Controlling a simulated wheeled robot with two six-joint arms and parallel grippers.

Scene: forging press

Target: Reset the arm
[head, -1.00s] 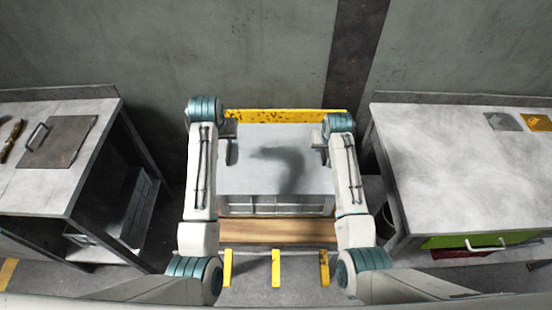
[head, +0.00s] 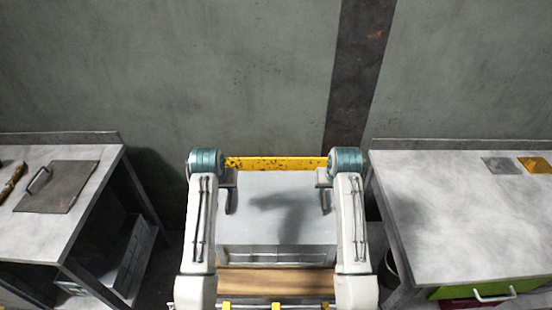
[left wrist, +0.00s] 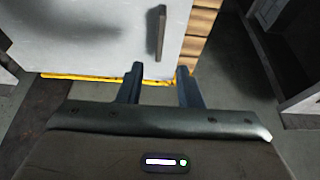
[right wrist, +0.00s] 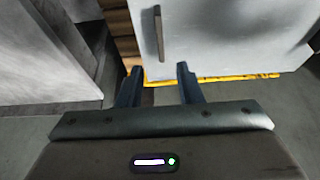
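Both my arms reach forward on either side of a pale grey box-like unit (head: 278,232). My left gripper (head: 231,200) is at the unit's left side in the head view. In the left wrist view its two dark fingers (left wrist: 158,80) stand apart with nothing between them. My right gripper (head: 324,200) is at the unit's right side, roughly mirroring the left. In the right wrist view its fingers (right wrist: 160,80) also stand apart and empty. A grey bar handle shows on a pale surface beyond the fingers in the left wrist view (left wrist: 158,32) and the right wrist view (right wrist: 158,34).
A left workbench (head: 95,185) carries a dark plate with a handle (head: 58,187). A right workbench (head: 450,220) carries a grey plate (head: 501,166) and a yellow one (head: 535,165), with a green drawer (head: 490,287) below. A yellow bar (head: 276,163) runs behind the unit, before the wall.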

